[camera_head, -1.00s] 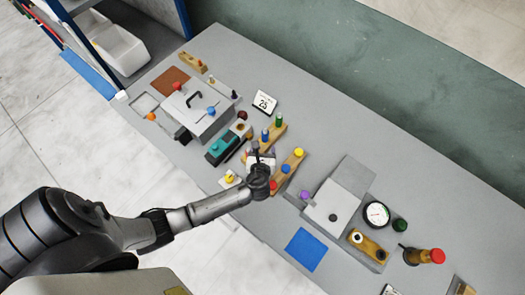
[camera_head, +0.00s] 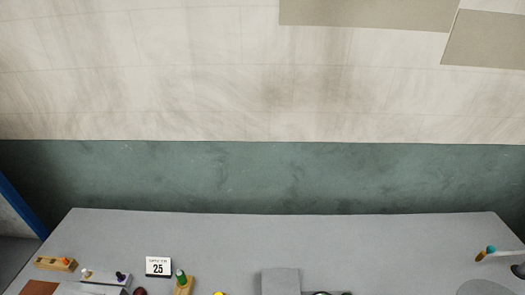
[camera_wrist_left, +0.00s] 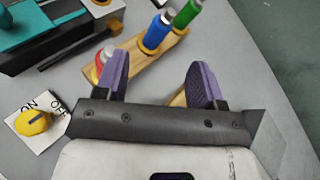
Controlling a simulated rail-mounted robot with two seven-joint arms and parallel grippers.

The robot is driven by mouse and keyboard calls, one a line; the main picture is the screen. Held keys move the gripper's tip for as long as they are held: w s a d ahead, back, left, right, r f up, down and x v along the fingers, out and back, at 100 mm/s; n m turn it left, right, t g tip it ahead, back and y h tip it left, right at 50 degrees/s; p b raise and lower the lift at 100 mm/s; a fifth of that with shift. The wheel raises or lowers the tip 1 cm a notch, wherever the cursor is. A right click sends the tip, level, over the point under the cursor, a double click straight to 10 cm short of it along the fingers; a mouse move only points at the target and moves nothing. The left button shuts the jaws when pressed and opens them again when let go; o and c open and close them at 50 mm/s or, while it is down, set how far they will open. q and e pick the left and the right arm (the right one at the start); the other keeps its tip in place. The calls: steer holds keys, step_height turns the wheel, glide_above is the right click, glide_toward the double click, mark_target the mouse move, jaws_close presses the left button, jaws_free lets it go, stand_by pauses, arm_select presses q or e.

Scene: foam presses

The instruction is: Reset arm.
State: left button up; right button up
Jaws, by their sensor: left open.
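My left gripper (camera_wrist_left: 157,76) shows only in the left wrist view. Its two purple-padded fingers are apart, with nothing held between them. Below and beyond them is a wooden rack (camera_wrist_left: 150,68) with a blue-topped piece (camera_wrist_left: 157,33) and a green-topped piece (camera_wrist_left: 187,13). A red-and-white piece is partly hidden behind the left finger. I cannot tell whether the fingers touch the rack. In the head view, neither arm nor gripper is visible.
A yellow knob (camera_wrist_left: 33,122) on an ON/OFF plate and a teal device (camera_wrist_left: 42,22) lie left of the gripper. In the head view, the grey table (camera_head: 370,245) has a clear back strip. A calendar block (camera_head: 158,267) stands near the left, before a green-and-white wall (camera_head: 270,175).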

arm_select(q)
steer(key=s+d+r+n+g+h+p, duration=0.15)
steer(key=s+d+r+n+h, duration=0.35)
steer(key=n, duration=0.6)
steer(key=s+d+r+n+g+h+p, duration=0.1)
steer(key=s+r+n+g, duration=0.2)
steer(key=r+n, duration=0.55)
steer(key=s+r+n+g+h+p, duration=0.1)
steer(key=s+n+p, duration=0.1)
steer(key=s, duration=0.5)
steer(key=s+r+n+g+h+p, duration=0.1)
steer(key=s+p, duration=0.2)
steer(key=s, duration=0.5)
steer(key=shift+a+r+n, duration=0.15)
steer(key=shift+r+n, duration=0.15)
steer(key=shift+n, duration=0.05)
steer(key=shift+s+f+g, duration=0.1)
steer(key=shift+s+g, duration=0.05)
steer(key=shift+g, duration=0.1)
steer(key=shift+c, duration=0.3)
